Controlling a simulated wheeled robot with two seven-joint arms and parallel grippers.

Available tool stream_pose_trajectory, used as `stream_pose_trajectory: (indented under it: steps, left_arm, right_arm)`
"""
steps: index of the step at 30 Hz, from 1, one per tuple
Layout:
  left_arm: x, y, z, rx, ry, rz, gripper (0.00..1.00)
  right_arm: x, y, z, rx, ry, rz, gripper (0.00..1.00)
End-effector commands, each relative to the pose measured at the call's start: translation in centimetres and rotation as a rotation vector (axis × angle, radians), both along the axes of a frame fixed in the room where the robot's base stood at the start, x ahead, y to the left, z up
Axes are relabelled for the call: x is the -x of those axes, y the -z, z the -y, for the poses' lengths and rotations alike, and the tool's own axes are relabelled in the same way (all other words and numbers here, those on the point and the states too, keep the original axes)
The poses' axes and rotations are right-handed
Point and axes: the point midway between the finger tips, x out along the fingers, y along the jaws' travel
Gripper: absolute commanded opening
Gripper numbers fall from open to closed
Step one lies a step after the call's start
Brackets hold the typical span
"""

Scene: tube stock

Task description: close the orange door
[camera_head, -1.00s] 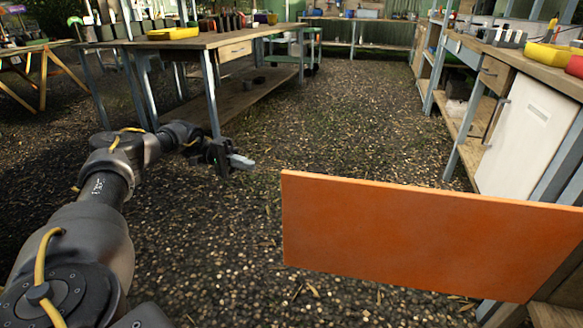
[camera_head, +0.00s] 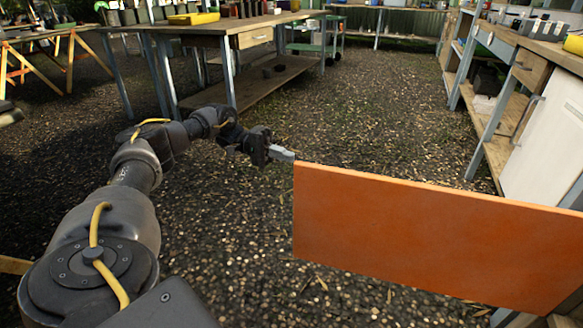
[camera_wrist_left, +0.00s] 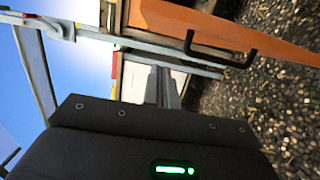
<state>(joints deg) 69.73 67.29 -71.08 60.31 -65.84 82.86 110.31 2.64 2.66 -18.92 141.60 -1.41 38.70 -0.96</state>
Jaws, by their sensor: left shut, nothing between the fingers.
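The orange door (camera_head: 430,235) stands swung out from the bench at the right, its free edge toward the middle of the head view. My left gripper (camera_head: 284,155) is shut and empty, its tip at or very near the top free corner of the door; I cannot tell if they touch. In the left wrist view the door (camera_wrist_left: 205,25) runs across the top right, with a dark bar handle (camera_wrist_left: 222,55) on its face. The gripper's fingers (camera_wrist_left: 170,90) show in the middle of that view. My right gripper is not in view.
A workbench (camera_head: 245,30) with a yellow tray (camera_head: 194,18) stands at the back left. The right bench has a white door (camera_head: 548,140) and a drawer (camera_head: 530,70). The gravel floor (camera_head: 380,120) between the benches is clear.

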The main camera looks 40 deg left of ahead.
Motion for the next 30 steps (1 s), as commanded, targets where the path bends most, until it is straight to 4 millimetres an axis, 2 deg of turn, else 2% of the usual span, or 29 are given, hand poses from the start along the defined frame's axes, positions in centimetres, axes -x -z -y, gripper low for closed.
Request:
stream_pose_trajectory:
  steps: [6,12,24,30]
  left_arm:
    - [-0.3,-0.1,2.0,0.000,0.005,-0.002,0.00]
    - [-0.6,-0.1,3.8,0.002,0.002,-0.003,0.00]
    - [2.1,0.0,5.1,-0.001,0.003,-0.002,0.00]
    - [2.8,0.0,5.4,-0.002,0.001,0.000,0.00]
  right_arm:
    - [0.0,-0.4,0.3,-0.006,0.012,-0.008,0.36]
    - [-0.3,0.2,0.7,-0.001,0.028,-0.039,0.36]
    - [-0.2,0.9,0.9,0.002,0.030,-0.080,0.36]
    - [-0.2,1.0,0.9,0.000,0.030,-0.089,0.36]
